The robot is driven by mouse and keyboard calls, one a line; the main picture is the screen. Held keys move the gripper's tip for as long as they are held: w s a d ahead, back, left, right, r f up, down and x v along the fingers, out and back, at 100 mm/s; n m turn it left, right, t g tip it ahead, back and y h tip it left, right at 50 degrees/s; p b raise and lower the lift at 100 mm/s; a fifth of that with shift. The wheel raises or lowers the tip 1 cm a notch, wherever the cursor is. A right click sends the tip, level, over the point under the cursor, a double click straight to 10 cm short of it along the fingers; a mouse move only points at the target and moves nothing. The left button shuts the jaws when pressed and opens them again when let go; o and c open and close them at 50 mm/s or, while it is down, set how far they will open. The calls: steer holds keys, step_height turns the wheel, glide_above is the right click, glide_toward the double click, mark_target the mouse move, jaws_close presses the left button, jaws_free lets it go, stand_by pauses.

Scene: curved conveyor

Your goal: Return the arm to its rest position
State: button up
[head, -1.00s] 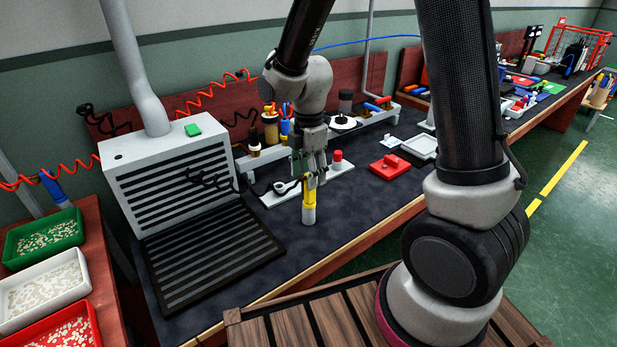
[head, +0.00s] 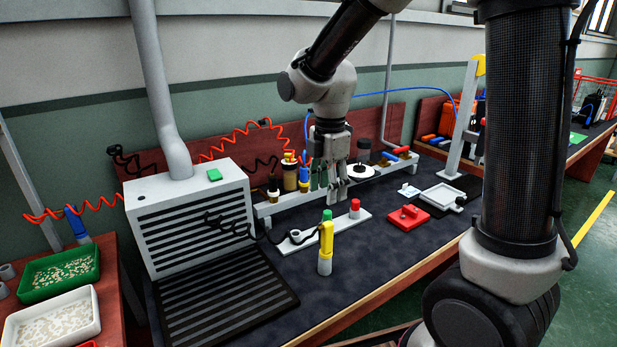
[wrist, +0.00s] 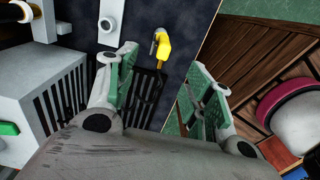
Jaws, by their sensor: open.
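My gripper (head: 338,196) is open and empty, hanging fingers down above the bench near the white strip with pegs. In the wrist view its two green-padded fingers (wrist: 162,62) are spread apart with nothing held between them. A yellow piece in a grey base (head: 326,243) stands upright on the dark bench top, nearer the camera than the gripper and apart from it. It also shows in the wrist view (wrist: 162,46), beyond the fingertips.
A grey slatted box (head: 190,222) with a dark grille in front (head: 220,305) stands at left. The white strip (head: 309,236) and a red block (head: 408,217) lie on the bench (head: 375,262). A rail with bottles and tools (head: 280,204) runs behind the gripper.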

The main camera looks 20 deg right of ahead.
steer(key=s+d+r+m+t, duration=0.2)
steer(key=s+d+r+m, duration=0.3)
steer(key=s+d+m, duration=0.2)
steer(key=s+d+r+m+t, duration=0.2)
steer(key=s+d+r+m, duration=0.3)
steer(key=s+d+m, duration=0.3)
steer(key=s+m, duration=0.4)
steer(key=m, duration=0.2)
steer(key=shift+r+m, duration=0.25)
steer(key=shift+m, duration=0.05)
